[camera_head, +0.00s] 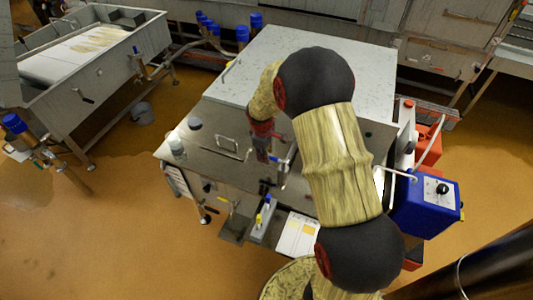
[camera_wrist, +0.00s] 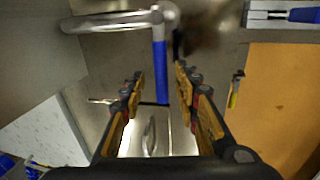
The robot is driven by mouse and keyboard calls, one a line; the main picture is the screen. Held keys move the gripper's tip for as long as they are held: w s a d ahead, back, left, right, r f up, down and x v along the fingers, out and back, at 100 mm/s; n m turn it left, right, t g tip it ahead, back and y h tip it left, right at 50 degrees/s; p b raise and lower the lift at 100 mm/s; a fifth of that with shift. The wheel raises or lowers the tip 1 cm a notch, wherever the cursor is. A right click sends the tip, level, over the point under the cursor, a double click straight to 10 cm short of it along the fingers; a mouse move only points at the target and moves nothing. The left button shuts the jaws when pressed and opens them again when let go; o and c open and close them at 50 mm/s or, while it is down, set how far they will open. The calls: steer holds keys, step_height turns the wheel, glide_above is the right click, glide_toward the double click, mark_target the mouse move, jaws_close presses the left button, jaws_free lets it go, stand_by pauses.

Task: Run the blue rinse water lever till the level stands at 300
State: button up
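A blue lever (camera_wrist: 160,72) hangs from a silver pipe (camera_wrist: 118,20) in the wrist view. It reaches into the gap between the fingers of my gripper (camera_wrist: 158,88), which is open. I cannot tell whether either finger touches the lever. In the head view a small blue handle (camera_head: 288,161) shows at the front of the steel cabinet (camera_head: 290,75), beside the dark and red end of my arm. My arm hides part of the cabinet's front. No water level or 300 mark can be read in either view, and no running water can be made out.
A steel vat (camera_head: 90,55) stands at the left, with a grey bucket (camera_head: 142,113) on the floor near it. A blue box (camera_head: 428,205) with a dial is at the right. A white sheet (camera_head: 298,235) lies low in front. The orange floor (camera_head: 130,230) is open at front left.

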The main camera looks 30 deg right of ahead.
steer(key=shift+r, duration=0.1)
step_height(320, 180, up, 12)
steer(key=s+a, duration=0.1)
steer(key=a, duration=0.1)
steer(key=shift+s+f, duration=0.2)
steer(key=shift+d, duration=0.15)
stand_by(2.8)
